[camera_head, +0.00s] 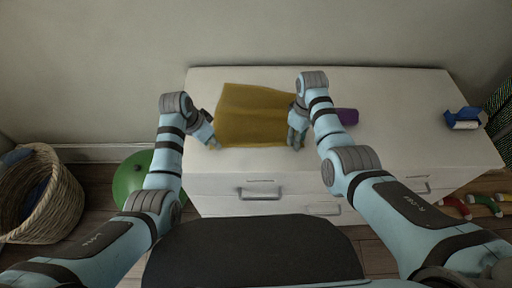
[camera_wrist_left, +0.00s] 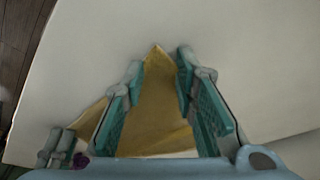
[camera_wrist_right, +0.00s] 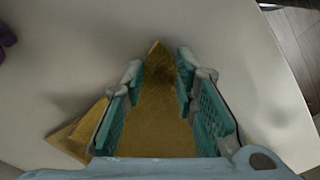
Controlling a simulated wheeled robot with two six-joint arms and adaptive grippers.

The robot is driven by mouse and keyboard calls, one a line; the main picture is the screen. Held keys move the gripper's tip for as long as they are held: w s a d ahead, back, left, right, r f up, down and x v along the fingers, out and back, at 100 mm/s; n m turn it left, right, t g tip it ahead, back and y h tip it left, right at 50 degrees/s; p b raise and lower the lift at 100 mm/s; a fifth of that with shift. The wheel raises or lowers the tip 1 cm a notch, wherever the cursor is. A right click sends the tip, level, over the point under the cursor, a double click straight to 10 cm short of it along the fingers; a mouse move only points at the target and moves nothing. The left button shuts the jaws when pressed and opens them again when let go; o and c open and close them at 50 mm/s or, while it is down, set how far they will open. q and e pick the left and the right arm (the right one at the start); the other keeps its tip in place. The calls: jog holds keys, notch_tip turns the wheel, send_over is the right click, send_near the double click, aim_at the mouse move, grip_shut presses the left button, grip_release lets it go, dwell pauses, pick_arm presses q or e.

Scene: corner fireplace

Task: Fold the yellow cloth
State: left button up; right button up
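The yellow cloth (camera_head: 253,118) lies spread on the white dresser top, roughly four-sided, with its near edge towards me. My left gripper (camera_head: 215,145) is at its near left corner. In the left wrist view a cloth corner (camera_wrist_left: 157,85) lies between the open fingers (camera_wrist_left: 160,75), with a gap on both sides. My right gripper (camera_head: 295,145) is at the near right corner. In the right wrist view that corner (camera_wrist_right: 158,90) lies between the open fingers (camera_wrist_right: 160,75). Part of the cloth's right edge is hidden behind my right gripper.
The white dresser (camera_head: 400,110) has drawers with metal handles in front. A purple object (camera_head: 347,116) lies just right of my right wrist. A blue object (camera_head: 463,118) is at the right end.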

pick_arm(q)
jog(key=shift+f, duration=0.15)
grip_shut()
pick_arm(e)
jog(key=shift+s+f, duration=0.15)
grip_shut()
